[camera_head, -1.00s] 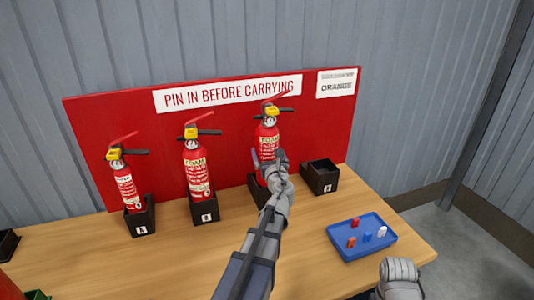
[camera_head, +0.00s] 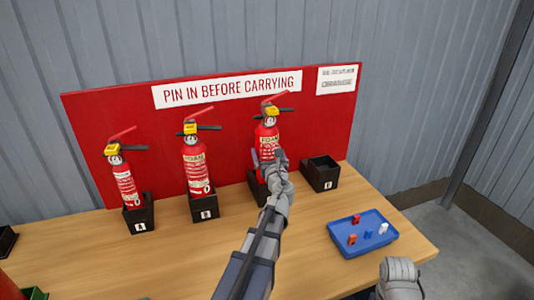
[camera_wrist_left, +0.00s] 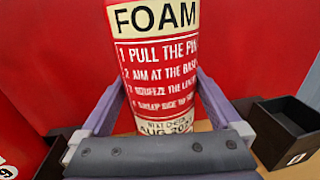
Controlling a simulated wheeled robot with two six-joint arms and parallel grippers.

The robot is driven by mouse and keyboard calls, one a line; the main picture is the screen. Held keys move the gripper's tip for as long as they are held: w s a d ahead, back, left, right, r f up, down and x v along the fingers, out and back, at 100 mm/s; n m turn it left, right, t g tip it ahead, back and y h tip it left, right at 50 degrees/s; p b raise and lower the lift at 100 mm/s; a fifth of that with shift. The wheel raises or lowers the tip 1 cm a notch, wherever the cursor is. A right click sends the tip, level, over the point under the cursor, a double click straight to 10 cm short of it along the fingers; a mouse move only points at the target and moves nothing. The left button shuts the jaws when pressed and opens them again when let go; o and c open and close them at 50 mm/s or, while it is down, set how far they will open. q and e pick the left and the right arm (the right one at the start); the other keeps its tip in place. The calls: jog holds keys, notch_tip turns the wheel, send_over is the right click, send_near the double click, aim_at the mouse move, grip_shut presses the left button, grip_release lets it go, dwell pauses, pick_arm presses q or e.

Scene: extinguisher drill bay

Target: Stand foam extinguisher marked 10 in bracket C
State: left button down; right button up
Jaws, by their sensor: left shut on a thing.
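My left gripper (camera_head: 272,172) is shut on a red foam extinguisher (camera_head: 267,135) with a yellow piece and black and red levers at its top. It stands roughly upright at the third black bracket (camera_head: 255,190). My gripper and arm hide its base and most of that bracket, so I cannot tell whether it is fully seated. The left wrist view shows the FOAM label (camera_wrist_left: 157,17) between the two fingers; no number 10 is readable. My right gripper (camera_head: 400,275) shows only partly at the bottom right, its fingers not clear.
Bracket A (camera_head: 140,226) and bracket B (camera_head: 205,214) each hold a red extinguisher. An empty black bracket (camera_head: 320,182) stands right of the held one. A blue tray (camera_head: 345,247) with several small pieces lies front right. A red board (camera_head: 85,130) stands behind.

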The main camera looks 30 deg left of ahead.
pick_arm(q)
jog(key=shift+f+b, duration=0.8)
dwell(0.7)
grip_release()
jog(key=shift+s, duration=0.1)
jog(key=shift+d, duration=0.1)
jog(key=v, duration=0.7)
jog(key=shift+s+d, duration=0.2)
jog(key=shift+s, duration=0.1)
jog(key=shift+r, duration=0.1)
